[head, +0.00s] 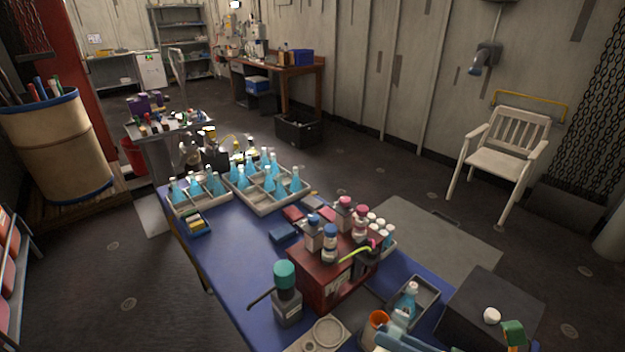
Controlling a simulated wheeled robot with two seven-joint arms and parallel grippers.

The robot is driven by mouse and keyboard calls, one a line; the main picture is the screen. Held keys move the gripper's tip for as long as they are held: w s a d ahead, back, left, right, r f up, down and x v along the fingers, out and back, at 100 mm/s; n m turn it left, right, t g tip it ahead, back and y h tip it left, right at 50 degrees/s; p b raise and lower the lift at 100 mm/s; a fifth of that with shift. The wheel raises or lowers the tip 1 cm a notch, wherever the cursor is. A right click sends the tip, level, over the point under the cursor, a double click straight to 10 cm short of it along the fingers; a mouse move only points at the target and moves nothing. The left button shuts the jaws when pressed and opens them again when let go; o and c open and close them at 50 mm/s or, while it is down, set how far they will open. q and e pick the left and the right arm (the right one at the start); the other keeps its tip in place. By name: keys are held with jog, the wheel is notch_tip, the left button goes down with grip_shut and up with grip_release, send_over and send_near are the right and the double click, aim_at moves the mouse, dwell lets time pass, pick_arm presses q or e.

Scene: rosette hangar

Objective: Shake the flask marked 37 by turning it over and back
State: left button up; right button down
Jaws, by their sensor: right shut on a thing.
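My right gripper (396,335) shows only in part at the bottom edge, right of centre, as pale blue pieces. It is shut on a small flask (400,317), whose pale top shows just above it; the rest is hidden. Just behind stands a flask with blue liquid (408,300) in a grey tray (428,296). Several more conical flasks with blue liquid (268,183) stand in grey divided trays farther back on the blue table. No number can be read on any flask, so I cannot tell which is marked 37. My left gripper is not in view.
A red-brown box (318,284) with bottles stands left of the grey tray. A teal-capped bottle (286,292) and an orange cup (377,318) are near. A dark box (490,308) is at right.

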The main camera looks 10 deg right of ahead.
dwell(0.4)
jog(key=m+p, duration=0.2)
jog(key=m, duration=0.1)
jog(key=r+m+p, duration=0.1)
jog(key=m+p, duration=0.2)
jog(key=shift+f+m+t, duration=0.25)
jog(key=shift+m+t, duration=0.05)
jog(key=shift+m, duration=0.4)
jog(key=m+p, duration=0.3)
jog(key=shift+r, duration=0.25)
jog(key=m, duration=0.2)
jog(key=shift+f+m+h, duration=0.2)
jog(key=shift+m+h, duration=0.1)
jog(key=shift+f+m, duration=0.3)
jog(key=shift+m, duration=0.8)
